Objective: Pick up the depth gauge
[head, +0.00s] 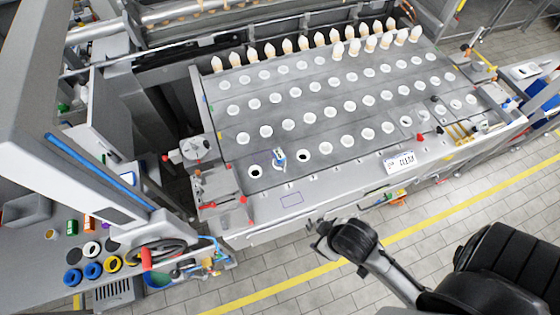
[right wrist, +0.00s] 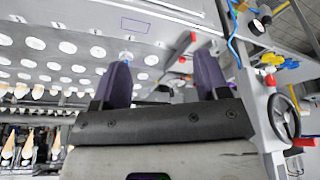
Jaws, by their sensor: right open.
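The depth gauge looks to be the small blue-and-white upright piece (head: 279,158) at the front left of the grey perforated table (head: 310,185), between two dark holes. In the right wrist view a small bluish piece (right wrist: 126,57) shows just beyond the left finger's tip; it is too small to be sure that it is the gauge. My right gripper (head: 318,234) is in front of the table's front edge, apart from the gauge. Its two purple fingers stand apart in the right wrist view (right wrist: 163,72), with nothing held between them. My left gripper is not seen.
Rows of white round cups (head: 350,106) cover the table, with pale cones (head: 303,43) along the back. A red-handled fixture (head: 220,188) sits at the front left corner. A white label plate (head: 399,162) is on the front edge.

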